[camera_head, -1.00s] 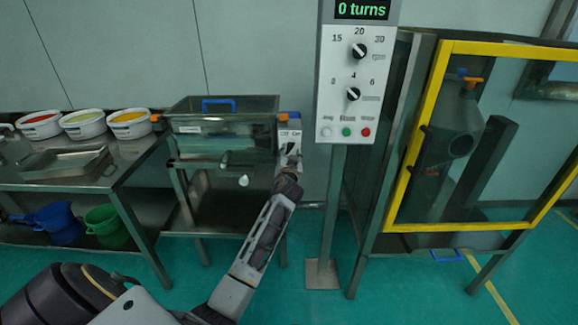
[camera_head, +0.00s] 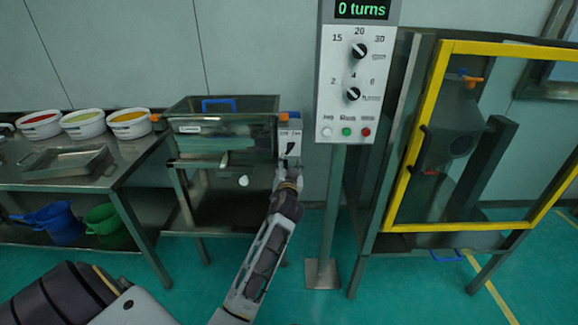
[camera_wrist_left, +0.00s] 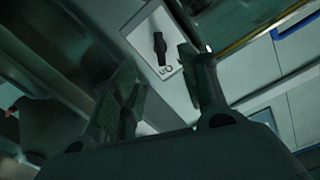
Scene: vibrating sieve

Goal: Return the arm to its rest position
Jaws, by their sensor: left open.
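My left arm (camera_head: 268,248) reaches up from the bottom to the right side of the steel sieve machine (camera_head: 215,150). My left gripper (camera_head: 288,168) is just below a pale switch box (camera_head: 290,139) with a black switch, and looks apart from it. In the wrist view, the left gripper's two fingers (camera_wrist_left: 160,90) are spread with nothing between them. The switch plate (camera_wrist_left: 152,42) with its black lever shows beyond the fingertips. My right gripper is not in view.
A control post (camera_head: 346,115) reading "0 turns" stands right of the arm. A yellow-framed cabinet (camera_head: 392,205) is farther right. A steel table (camera_head: 55,180) at left holds several white tubs; buckets sit on its lower shelf. Open green floor (camera_head: 215,280) lies in front.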

